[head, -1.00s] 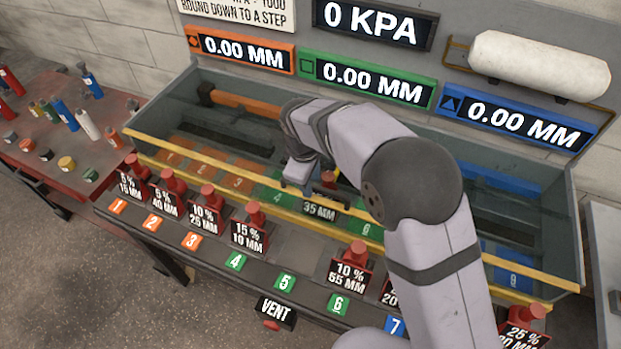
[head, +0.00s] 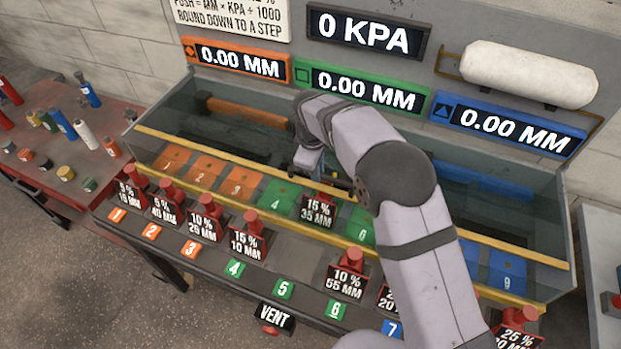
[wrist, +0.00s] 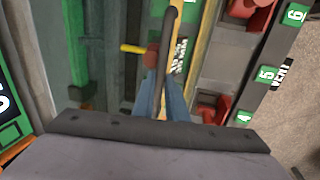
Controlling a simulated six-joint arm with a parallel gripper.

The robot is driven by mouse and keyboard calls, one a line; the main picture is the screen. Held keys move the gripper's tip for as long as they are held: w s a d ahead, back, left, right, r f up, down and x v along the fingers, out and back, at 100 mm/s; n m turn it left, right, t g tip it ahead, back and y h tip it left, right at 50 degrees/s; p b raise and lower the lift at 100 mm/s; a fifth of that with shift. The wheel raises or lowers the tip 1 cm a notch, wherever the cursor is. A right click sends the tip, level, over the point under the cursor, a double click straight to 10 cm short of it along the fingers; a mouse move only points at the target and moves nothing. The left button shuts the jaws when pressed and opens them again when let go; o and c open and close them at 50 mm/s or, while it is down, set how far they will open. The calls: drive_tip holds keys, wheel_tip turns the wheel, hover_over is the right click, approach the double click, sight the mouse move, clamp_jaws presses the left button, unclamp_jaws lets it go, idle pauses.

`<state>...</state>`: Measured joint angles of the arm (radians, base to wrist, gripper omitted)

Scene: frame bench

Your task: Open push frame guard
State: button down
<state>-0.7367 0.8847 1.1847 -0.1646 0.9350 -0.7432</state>
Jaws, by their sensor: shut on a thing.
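The push frame guard is a clear cover with a yellow bar (head: 225,157) along its front edge, over the long grey trough. The bar now lies behind the row of numbered tiles. My gripper (head: 311,172) is at the middle of this bar, above tiles 4 and 6; its fingertips are partly hidden by my arm in the head view. In the wrist view my blue fingers (wrist: 161,98) are shut on a dark bar-like handle (wrist: 169,50), which runs next to the yellow edge (wrist: 204,35).
A 15 % 35 MM block (head: 318,210) stands among the tiles below my gripper. Red-topped labelled blocks (head: 245,240) line the front ledge, with a VENT button (head: 271,330). Displays hang behind: 0 KPA (head: 367,30) and several reading 0.00 MM. A red side table (head: 60,150) stands left.

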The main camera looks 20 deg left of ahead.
drive_tip(key=shift+w+p, duration=0.8)
drive_tip(key=shift+w, duration=1.95)
drive_tip(key=shift+r, duration=0.1)
drive_tip(key=c, duration=1.8)
unclamp_jaws()
drive_tip(key=shift+o, duration=0.2)
wheel_tip(320, 180, up, 7)
drive_tip(key=s+b, duration=0.1)
drive_tip(key=b, duration=0.2)
drive_tip(key=shift+s, duration=0.25)
